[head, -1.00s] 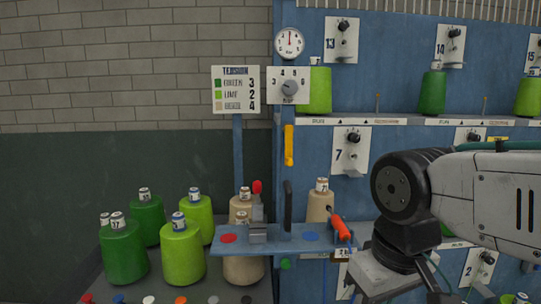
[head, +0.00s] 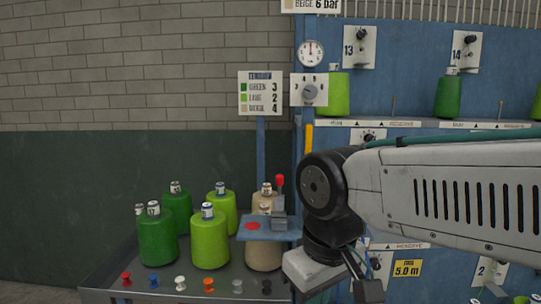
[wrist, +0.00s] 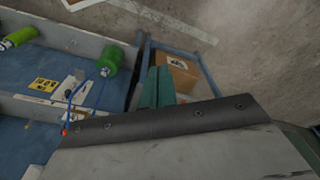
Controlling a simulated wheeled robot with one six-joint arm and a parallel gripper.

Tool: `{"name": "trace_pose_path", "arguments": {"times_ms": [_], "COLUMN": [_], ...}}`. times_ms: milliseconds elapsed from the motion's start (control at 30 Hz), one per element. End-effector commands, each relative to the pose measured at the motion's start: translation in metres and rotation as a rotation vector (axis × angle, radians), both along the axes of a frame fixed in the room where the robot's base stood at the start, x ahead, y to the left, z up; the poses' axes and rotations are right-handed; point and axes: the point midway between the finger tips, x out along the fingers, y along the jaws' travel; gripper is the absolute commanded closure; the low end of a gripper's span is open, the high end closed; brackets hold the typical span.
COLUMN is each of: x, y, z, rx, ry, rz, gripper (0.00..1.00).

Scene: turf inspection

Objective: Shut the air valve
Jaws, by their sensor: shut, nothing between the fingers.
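A yellow upright lever (head: 309,138), which looks like the air valve's handle, is on the blue post below the regulator knob (head: 310,92) and the round pressure gauge (head: 311,53). Its lower end is close to my arm's outline in the head view, so I cannot tell whether all of it shows. My gripper's green fingers (wrist: 157,88) show in the wrist view, together and empty. They point over the floor side near a cardboard box. The fingers do not show in the head view, where only my wrist and arm appear. The valve does not show in the wrist view.
A blue shelf (head: 268,233) juts out left of my arm, with a red-tipped part on it. Green, lime and beige cones stand on a dark table (head: 140,278) with coloured knobs. A cardboard box (wrist: 172,75) stands in a blue frame. The wall at left is clear.

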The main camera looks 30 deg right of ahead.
Motion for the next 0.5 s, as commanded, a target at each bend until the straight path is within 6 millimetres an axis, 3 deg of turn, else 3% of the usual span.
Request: {"name": "trace_pose_path", "arguments": {"times_ms": [333,433,500], "x": [0.006,0.026,0.050], "y": [-0.002,-0.010,-0.019], "z": [0.007,0.029,0.053], "rx": [-0.013,-0.057,-0.110], "ry": [0.003,0.011,0.017], "rz": [-0.012,-0.055,-0.108], "gripper": [1.00,1.00,1.00]}}
